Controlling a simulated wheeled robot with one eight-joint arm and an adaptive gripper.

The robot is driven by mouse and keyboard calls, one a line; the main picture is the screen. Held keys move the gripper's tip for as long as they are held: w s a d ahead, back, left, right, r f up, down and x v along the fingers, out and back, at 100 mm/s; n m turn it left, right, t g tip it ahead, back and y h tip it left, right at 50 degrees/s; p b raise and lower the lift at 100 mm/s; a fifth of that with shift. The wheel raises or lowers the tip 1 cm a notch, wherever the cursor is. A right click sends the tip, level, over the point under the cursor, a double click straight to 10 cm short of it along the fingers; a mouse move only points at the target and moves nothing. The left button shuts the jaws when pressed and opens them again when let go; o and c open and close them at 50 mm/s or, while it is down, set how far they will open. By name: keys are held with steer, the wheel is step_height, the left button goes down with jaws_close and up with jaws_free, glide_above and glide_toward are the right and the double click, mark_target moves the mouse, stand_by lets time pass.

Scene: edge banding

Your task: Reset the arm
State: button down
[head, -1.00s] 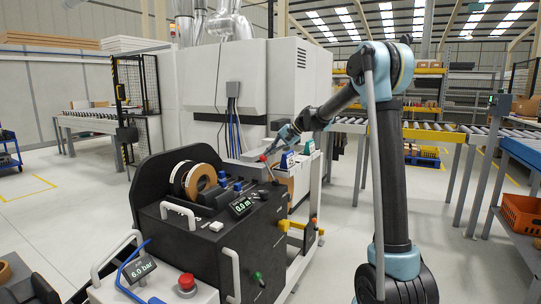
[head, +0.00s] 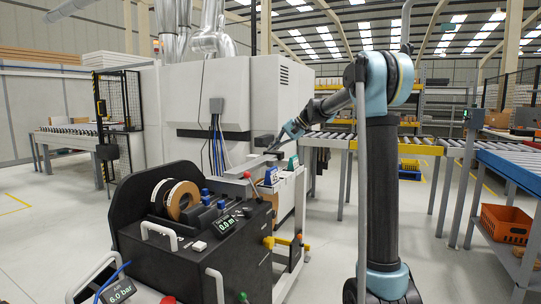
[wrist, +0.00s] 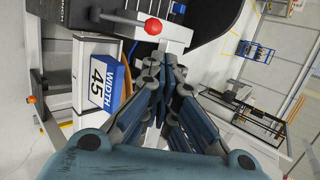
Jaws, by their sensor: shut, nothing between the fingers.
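My arm stands at the right of the head view and reaches left. My gripper (head: 281,143) hangs in front of the white machine, above the side of the black control unit. In the wrist view my gripper (wrist: 161,110) has its fingers drawn together with nothing between them. A red ball-topped lever (wrist: 152,26) lies beyond the fingertips in the wrist view; it also shows in the head view (head: 247,175). A blue block marked "WIDTH 45" (wrist: 103,85) is left of the fingers, apart from them.
The black unit (head: 185,240) carries tape rolls (head: 175,199) and a display (head: 227,223). The white machine (head: 245,95) rises behind. A roller conveyor (head: 335,138) runs behind my arm. An orange crate (head: 505,223) sits at the right. Open floor lies at the left.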

stand_by(0.3)
steer(key=s+d+f+n+h, duration=0.1)
steer(key=s+d+f+h, duration=0.1)
steer(key=s+d+f, duration=0.75)
steer(key=s+d+f+n+t+h, duration=0.1)
steer(key=s+d+f+h, duration=0.3)
steer(key=s, duration=1)
steer(key=s+d+f+h, duration=0.1)
steer(key=s+d+f, duration=0.3)
steer(key=s+d, duration=0.65)
steer(key=s+d+f+n+h, duration=0.1)
steer(key=s+d+f, duration=0.3)
steer(key=s+f, duration=0.8)
steer(key=shift+s+d+h, duration=0.3)
steer(key=shift+d+h, duration=0.1)
steer(key=shift+h, duration=0.3)
